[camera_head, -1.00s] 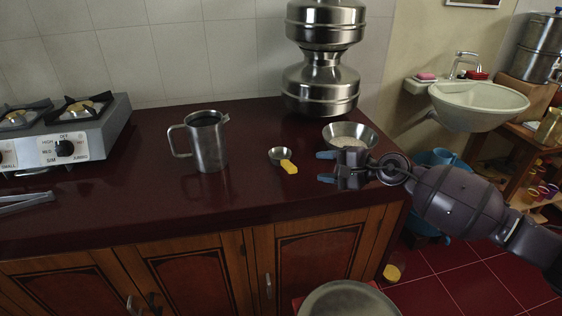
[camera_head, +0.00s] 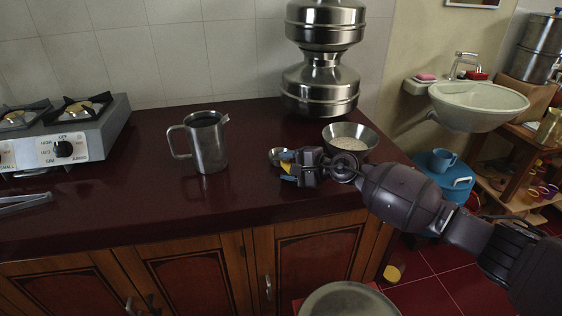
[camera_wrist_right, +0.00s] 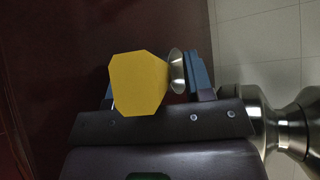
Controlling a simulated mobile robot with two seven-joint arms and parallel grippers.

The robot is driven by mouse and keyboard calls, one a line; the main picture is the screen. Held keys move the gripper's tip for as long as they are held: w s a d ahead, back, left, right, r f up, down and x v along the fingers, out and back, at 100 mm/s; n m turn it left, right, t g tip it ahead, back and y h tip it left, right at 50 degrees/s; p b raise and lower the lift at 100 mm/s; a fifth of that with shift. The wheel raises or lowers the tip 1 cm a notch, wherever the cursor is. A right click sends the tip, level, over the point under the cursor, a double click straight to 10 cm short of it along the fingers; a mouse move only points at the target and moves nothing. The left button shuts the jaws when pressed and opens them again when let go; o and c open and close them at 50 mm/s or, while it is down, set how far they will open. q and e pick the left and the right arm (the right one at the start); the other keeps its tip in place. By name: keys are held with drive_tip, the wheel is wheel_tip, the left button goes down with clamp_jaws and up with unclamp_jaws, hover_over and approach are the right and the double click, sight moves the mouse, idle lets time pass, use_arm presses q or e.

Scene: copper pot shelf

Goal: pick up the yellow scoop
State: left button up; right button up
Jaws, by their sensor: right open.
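The yellow scoop has a small metal cup (camera_head: 274,156) and a yellow handle (camera_head: 285,167). It lies on the dark red counter in the head view. My right gripper (camera_head: 288,168) is at the handle, with one blue finger on each side, and partly covers it. In the right wrist view the yellow handle (camera_wrist_right: 138,84) shows large between the open fingers, nearer the left one, with the metal cup (camera_wrist_right: 177,72) near the right finger. I cannot tell whether a finger touches it. My left gripper is not in view.
A metal jug (camera_head: 207,145) stands left of the scoop. A metal bowl (camera_head: 352,136) with pale contents is behind my right wrist. Tall metal pots (camera_head: 320,88) stand at the back, and a stove (camera_head: 70,135) is at the left.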

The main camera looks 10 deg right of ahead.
drive_tip(key=shift+c, duration=0.3)
drive_tip(key=c, duration=0.4)
clamp_jaws()
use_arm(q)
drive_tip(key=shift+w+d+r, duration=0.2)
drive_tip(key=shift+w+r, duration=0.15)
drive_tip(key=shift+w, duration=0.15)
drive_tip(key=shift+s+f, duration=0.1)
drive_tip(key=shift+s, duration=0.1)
use_arm(e)
drive_tip(key=shift+r, duration=0.15)
drive_tip(key=shift+r, duration=0.4)
wheel_tip(320, 180, up, 12)
drive_tip(key=p, duration=0.3)
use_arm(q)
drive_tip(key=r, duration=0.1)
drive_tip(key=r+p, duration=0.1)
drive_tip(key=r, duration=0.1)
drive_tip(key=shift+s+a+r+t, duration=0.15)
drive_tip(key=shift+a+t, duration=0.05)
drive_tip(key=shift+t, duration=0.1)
use_arm(e)
wheel_tip(320, 180, up, 7)
hover_over(288, 162)
